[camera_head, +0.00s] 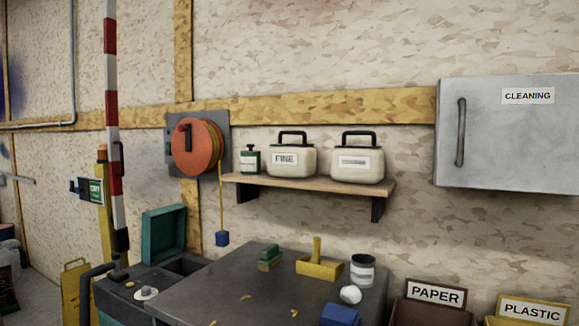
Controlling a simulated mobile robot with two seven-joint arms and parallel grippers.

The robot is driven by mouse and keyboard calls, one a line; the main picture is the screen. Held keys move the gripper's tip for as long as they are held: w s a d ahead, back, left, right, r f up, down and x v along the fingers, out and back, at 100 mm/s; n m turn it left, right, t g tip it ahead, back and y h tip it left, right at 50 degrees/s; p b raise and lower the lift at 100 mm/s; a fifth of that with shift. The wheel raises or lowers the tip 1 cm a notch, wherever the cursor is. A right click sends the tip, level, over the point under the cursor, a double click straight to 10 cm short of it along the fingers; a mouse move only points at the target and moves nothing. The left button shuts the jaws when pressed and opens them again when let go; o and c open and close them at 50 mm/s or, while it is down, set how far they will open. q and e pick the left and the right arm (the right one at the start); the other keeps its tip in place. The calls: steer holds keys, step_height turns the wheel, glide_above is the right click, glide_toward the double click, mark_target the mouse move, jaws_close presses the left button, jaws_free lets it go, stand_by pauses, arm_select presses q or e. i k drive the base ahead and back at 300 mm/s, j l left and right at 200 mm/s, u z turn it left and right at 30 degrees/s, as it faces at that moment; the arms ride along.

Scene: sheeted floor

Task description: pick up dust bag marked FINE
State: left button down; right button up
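Neither of my grippers shows in the head view.
Below the shelf is a dark table (258,290) with a yellow tool (319,266), a green-topped block (270,258) and a can (362,271). An orange reel (196,148) hangs left of the shelf. A grey CLEANING cabinet (505,135) is at right. A red-white pole (112,130) rises at left.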

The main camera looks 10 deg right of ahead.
mark_target(291, 160)
steer(key=i, duration=0.15)
steer(key=i+z, duration=0.2)
steer(key=z, duration=0.15)
steer(key=i+z, duration=0.25)
steer(key=z, duration=0.15)
steer(key=j, duration=0.05)
